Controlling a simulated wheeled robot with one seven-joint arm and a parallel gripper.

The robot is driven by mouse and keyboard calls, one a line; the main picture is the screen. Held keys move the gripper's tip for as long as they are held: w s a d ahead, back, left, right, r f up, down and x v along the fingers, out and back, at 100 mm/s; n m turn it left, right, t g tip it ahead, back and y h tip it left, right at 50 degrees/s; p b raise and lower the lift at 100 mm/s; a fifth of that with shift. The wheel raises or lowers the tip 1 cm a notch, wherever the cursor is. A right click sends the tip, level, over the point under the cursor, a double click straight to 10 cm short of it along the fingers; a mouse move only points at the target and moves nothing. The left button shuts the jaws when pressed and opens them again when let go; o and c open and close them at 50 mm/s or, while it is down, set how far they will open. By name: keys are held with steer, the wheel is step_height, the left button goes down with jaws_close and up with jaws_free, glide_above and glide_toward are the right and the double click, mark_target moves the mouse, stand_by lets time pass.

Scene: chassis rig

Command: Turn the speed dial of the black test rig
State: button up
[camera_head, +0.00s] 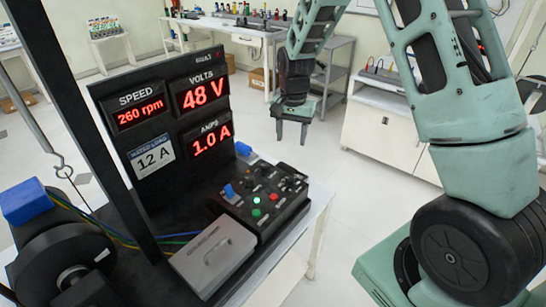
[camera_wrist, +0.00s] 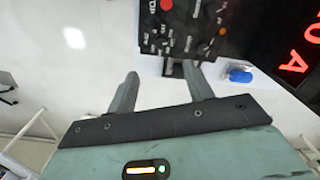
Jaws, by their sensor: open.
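The black test rig has an upright display panel (camera_head: 165,110) reading SPEED 260 rpm, VOLTS 48 V and AMPS 1.0 A. A label on it reads 12 A. Its control box (camera_head: 262,203) lies in front of the panel, with several small black knobs, a blue switch, a lit green light and a red button. I cannot tell which knob is the speed dial. My gripper (camera_head: 291,138) is open and empty, above and beyond the box. In the wrist view my gripper (camera_wrist: 160,73) points towards the control box (camera_wrist: 190,28), apart from it.
A black post (camera_head: 90,130) and a wheel-like black part (camera_head: 65,250) stand at the left. A blue object (camera_wrist: 239,75) is beside the box. Open floor and a white cabinet (camera_head: 385,130) lie behind.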

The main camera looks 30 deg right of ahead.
mark_target(290, 178)
steer(key=f+p, duration=0.1)
steer(key=f, duration=0.4)
steer(key=f+p, duration=0.2)
steer(key=f, duration=0.4)
steer(key=w+d+f+p, duration=0.1)
steer(key=f+p, duration=0.1)
steer(key=f, duration=0.4)
steer(key=shift+f, duration=0.25)
steer(key=c, duration=1)
